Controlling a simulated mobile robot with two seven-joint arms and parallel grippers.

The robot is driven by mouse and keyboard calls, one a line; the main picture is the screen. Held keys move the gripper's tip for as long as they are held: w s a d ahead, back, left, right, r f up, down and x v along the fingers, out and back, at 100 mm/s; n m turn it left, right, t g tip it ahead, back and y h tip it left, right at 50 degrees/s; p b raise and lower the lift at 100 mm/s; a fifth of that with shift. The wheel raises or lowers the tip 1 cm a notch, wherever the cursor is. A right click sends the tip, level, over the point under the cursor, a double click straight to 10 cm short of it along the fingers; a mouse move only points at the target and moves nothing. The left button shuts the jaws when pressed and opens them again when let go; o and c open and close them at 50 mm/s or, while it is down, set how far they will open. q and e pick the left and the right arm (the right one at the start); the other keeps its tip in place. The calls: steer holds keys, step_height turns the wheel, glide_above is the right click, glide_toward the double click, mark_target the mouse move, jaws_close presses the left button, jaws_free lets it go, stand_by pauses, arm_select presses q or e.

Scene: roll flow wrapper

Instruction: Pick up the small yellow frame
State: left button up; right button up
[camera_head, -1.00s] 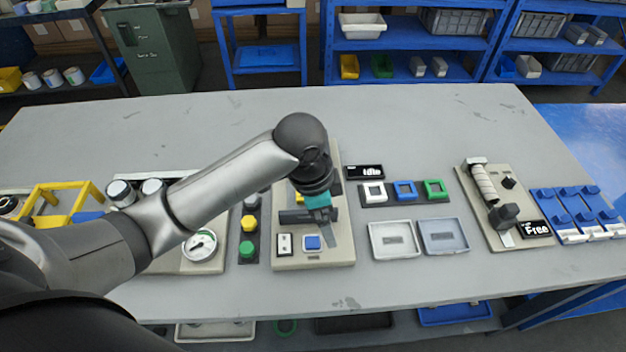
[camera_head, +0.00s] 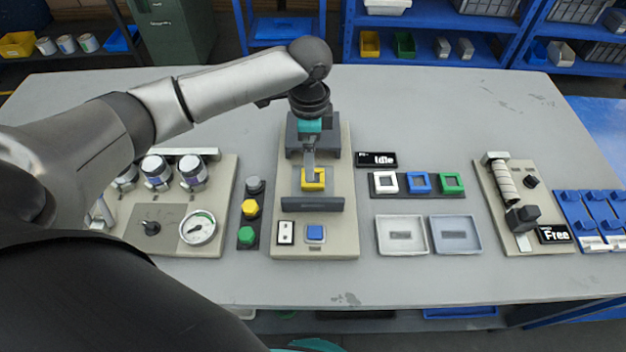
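The small yellow frame (camera_head: 320,186) lies on the beige middle machine panel, between a dark block behind it and a dark bar (camera_head: 312,204) in front of it. My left gripper (camera_head: 311,178) points down with its fingertips at the frame, overlapping its middle and back part. The grey fingers appear as one narrow shape, so I cannot tell whether they are open, shut or touching the frame. My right gripper's fingers are not visible; only a teal part shows at the bottom edge.
White (camera_head: 386,183), blue (camera_head: 419,183) and green (camera_head: 452,183) square frames sit in a dark holder to the right. Two shallow trays (camera_head: 402,252) (camera_head: 456,252) lie in front of them. A gauge panel (camera_head: 142,239) and colored buttons (camera_head: 250,208) stand left. The table behind is clear.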

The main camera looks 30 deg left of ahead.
arm_select(q)
steer(key=shift+s+f+b, duration=0.1)
steer(key=shift+f+b, duration=0.65)
steer(key=shift+f, duration=2.8)
steer(key=shift+c, duration=0.4)
steer(key=shift+a, duration=0.1)
steer(key=c, duration=1.3)
